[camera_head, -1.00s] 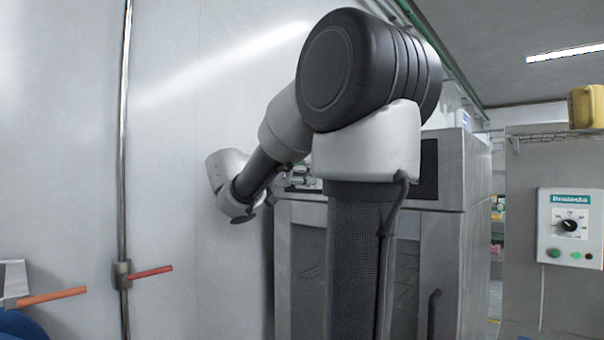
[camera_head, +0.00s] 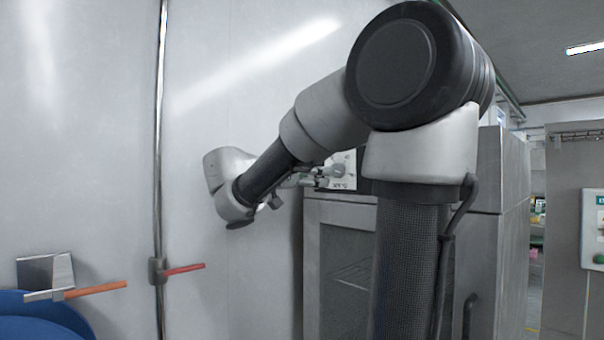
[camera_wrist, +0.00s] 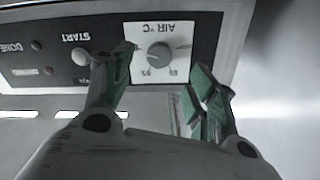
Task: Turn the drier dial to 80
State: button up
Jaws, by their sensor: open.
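The drier's control panel shows upside down in the wrist view. Its round grey dial (camera_wrist: 159,53) sits under the label "AIR °C", with small numbers that look like 60 and 65 beside it. My gripper (camera_wrist: 163,62) is open, with one green-padded finger on each side of the dial in the picture. I cannot tell whether either finger touches it. In the head view my gripper (camera_head: 314,179) is at the panel on the drier's upper left, and the dial (camera_head: 338,170) shows small beside it. The dial's exact setting is too blurred to read.
A START button (camera_wrist: 80,56) and small lamps share the panel in the wrist view. The drier (camera_head: 335,265) stands against the grey wall. A red lever (camera_head: 184,269) and an orange-handled tool (camera_head: 95,289) are at the left. Another control box (camera_head: 594,229) is at the right edge.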

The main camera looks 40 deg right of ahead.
jog(key=shift+s+a, duration=0.2)
jog(key=shift+a, duration=1.95)
